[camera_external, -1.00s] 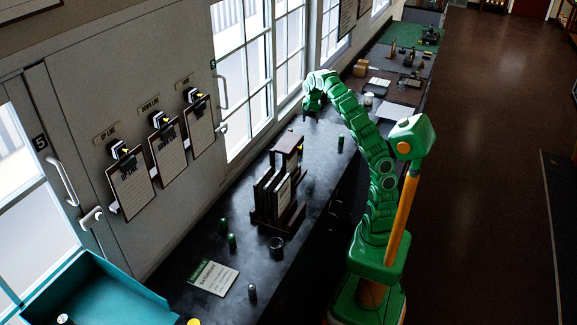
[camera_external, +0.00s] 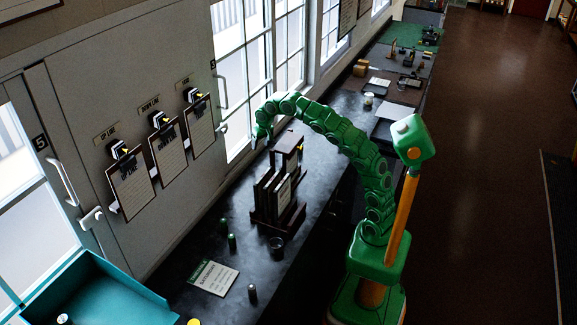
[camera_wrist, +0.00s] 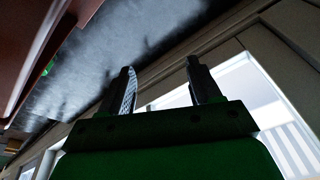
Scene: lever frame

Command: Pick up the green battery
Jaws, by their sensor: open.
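Two small green batteries stand upright on the dark bench in the external view, one (camera_external: 223,227) slightly behind the other (camera_external: 232,243), left of the wooden rack. My gripper (camera_external: 256,142) is raised near the window, above and behind the rack, well away from both batteries. In the wrist view my gripper (camera_wrist: 162,72) has its two fingers apart with nothing between them. I make out no whole battery in the wrist view. A small green patch (camera_wrist: 48,68) shows at its left, too partial to identify.
The dark wooden rack (camera_external: 290,222) holding several upright panels stands on the bench. A teal box (camera_external: 100,290) is at lower left. The window wall borders the bench.

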